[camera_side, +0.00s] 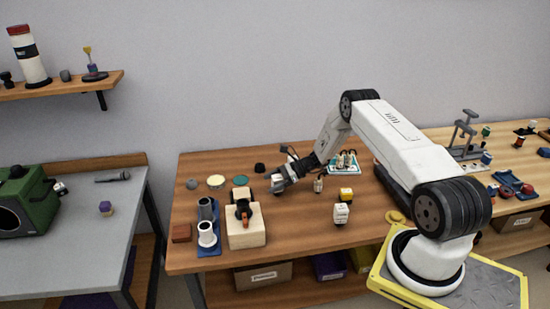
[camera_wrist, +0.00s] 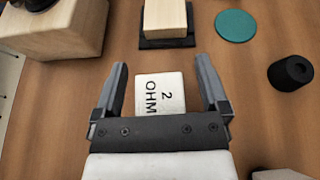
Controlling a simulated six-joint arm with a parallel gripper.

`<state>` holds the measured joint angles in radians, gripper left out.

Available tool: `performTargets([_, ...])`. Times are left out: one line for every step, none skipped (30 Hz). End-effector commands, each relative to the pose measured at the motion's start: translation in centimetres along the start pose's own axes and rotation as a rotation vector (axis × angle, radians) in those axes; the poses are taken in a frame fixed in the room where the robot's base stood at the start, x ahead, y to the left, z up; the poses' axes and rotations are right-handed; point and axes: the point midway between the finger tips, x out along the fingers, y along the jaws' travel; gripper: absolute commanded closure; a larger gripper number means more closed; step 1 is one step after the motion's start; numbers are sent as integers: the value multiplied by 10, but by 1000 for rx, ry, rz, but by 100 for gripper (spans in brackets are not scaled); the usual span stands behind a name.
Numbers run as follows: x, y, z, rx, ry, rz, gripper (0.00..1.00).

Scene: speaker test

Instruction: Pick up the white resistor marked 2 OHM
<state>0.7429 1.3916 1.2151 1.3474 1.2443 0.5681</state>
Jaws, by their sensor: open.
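The white resistor (camera_wrist: 172,82) marked "2 OHM" lies in the wrist view between the two dark fingers of my gripper (camera_wrist: 161,64). The fingers stand apart, one on each side of it, with a visible gap to each. The near end of the resistor is hidden by the gripper's dark crossbar. In the side view my gripper (camera_side: 278,188) is low over the wooden table, left of its middle.
A wooden block on a dark base (camera_wrist: 165,18) lies just beyond the fingers. A teal disc (camera_wrist: 236,25) and a black knob (camera_wrist: 290,73) are to the right. A larger wooden box (camera_wrist: 58,30) is at the upper left.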

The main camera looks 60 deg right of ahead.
Motion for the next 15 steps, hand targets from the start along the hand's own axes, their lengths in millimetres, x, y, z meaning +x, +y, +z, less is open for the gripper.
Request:
performTargets([0,0,0,0,0,0,6])
performTargets([0,0,0,0,0,0,6])
performTargets([0,0,0,0,0,0,6])
performTargets([0,0,0,0,0,0,6])
performTargets([0,0,0,0,0,0,6])
performTargets([0,0,0,0,0,0,6])
performTargets([0,0,0,0,0,0,6])
performTargets([0,0,0,0,0,0,6])
performTargets([0,0,0,0,0,0,9])
performTargets([0,0,0,0,0,0,19])
performTargets([0,0,0,0,0,0,28])
performTargets([0,0,0,0,0,0,41])
performTargets([0,0,0,0,0,0,50])
performTargets([0,0,0,0,0,0,60])
performTargets([0,0,0,0,0,0,73])
